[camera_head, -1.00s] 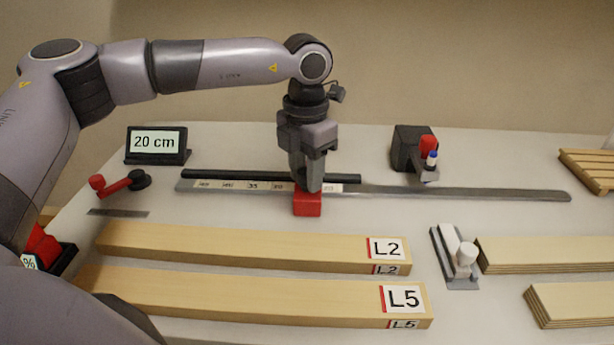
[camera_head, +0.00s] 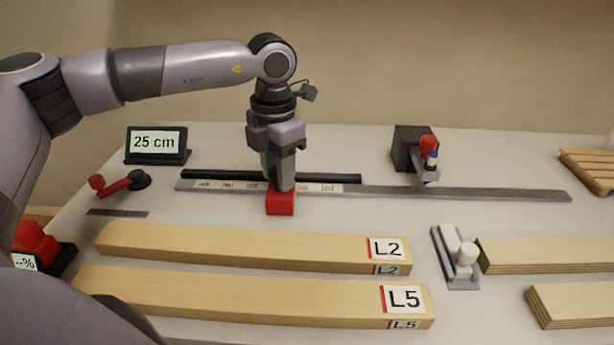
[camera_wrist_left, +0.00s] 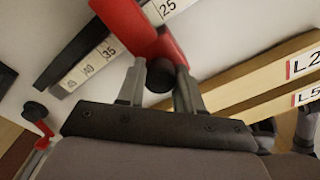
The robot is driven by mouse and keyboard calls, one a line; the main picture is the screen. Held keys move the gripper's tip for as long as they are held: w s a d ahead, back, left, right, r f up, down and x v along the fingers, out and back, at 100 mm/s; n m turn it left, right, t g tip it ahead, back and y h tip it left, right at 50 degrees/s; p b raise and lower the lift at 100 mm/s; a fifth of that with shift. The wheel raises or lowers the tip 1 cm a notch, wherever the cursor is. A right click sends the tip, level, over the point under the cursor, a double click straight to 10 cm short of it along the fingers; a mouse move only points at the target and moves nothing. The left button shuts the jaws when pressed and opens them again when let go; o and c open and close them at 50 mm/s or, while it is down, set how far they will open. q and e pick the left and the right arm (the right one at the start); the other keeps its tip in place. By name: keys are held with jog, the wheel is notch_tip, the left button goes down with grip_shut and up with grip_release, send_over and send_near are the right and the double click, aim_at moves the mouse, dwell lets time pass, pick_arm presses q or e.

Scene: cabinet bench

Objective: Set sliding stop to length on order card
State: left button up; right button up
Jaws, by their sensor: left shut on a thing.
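The red sliding stop (camera_head: 280,203) sits on the graduated rail (camera_head: 460,193), left of the rail's middle. My left gripper (camera_head: 282,186) reaches down from above and is shut on the stop. In the left wrist view the red stop (camera_wrist_left: 160,42) and its black knob lie between the fingers. The scale (camera_wrist_left: 88,66) shows 35 on one side of the stop and 25 on the other; the mark between is hidden. A small black display (camera_head: 156,143) at the back left reads 25 cm. I cannot make out a separate order card. My right gripper is not in view.
Boards L2 (camera_head: 240,246) and L5 (camera_head: 240,295) lie in front of the rail. A red-handled lever (camera_head: 115,185) is at the left, a dark block with a red top (camera_head: 411,147) behind the rail, and a grey-white fixture (camera_head: 457,256) at the right.

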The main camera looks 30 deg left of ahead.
pick_arm(q)
jog(key=o, duration=0.9)
jog(key=shift+c, duration=0.2)
notch_tip(320, 180, up, 3)
jog(key=shift+r+p, duration=0.1)
jog(key=shift+p, duration=1.1)
jog(key=shift+r+p, duration=0.6)
jog(key=shift+r, duration=0.25)
jog(key=shift+r+p, duration=1.45)
jog(key=shift+r, duration=0.65)
